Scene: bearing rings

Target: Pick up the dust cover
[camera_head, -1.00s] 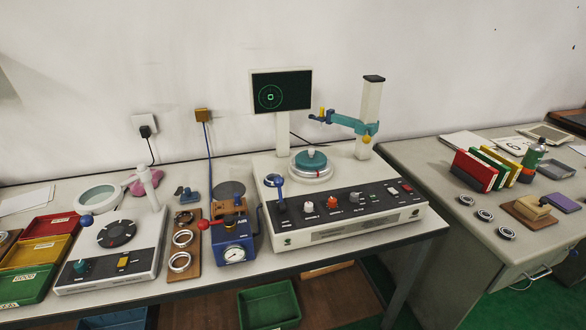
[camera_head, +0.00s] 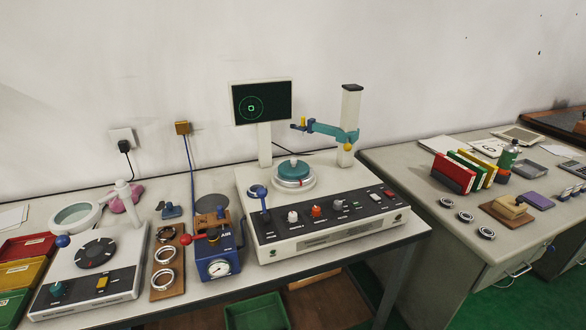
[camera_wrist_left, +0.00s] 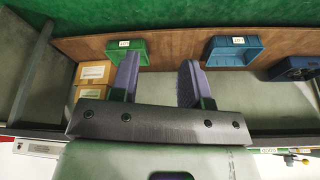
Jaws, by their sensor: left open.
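A teal round cap (camera_head: 293,168) sits on the silver turntable (camera_head: 294,184) of the white measuring machine; it looks like the dust cover, though I cannot be sure. The machine's teal probe arm (camera_head: 330,130) reaches out above and behind it. My left gripper (camera_wrist_left: 160,60) shows only in the left wrist view, open and empty. It points down over the floor and a low shelf with bins, and the cap is not in that view. My right gripper is in neither view.
The machine's front panel (camera_head: 325,220) carries knobs and a blue-topped lever. A blue gauge box (camera_head: 217,258) and a board with rings (camera_head: 166,270) stand to its left. A green bin (camera_wrist_left: 127,50) and a blue bin (camera_wrist_left: 232,50) sit below. The right table (camera_head: 400,160) holds binders and loose rings.

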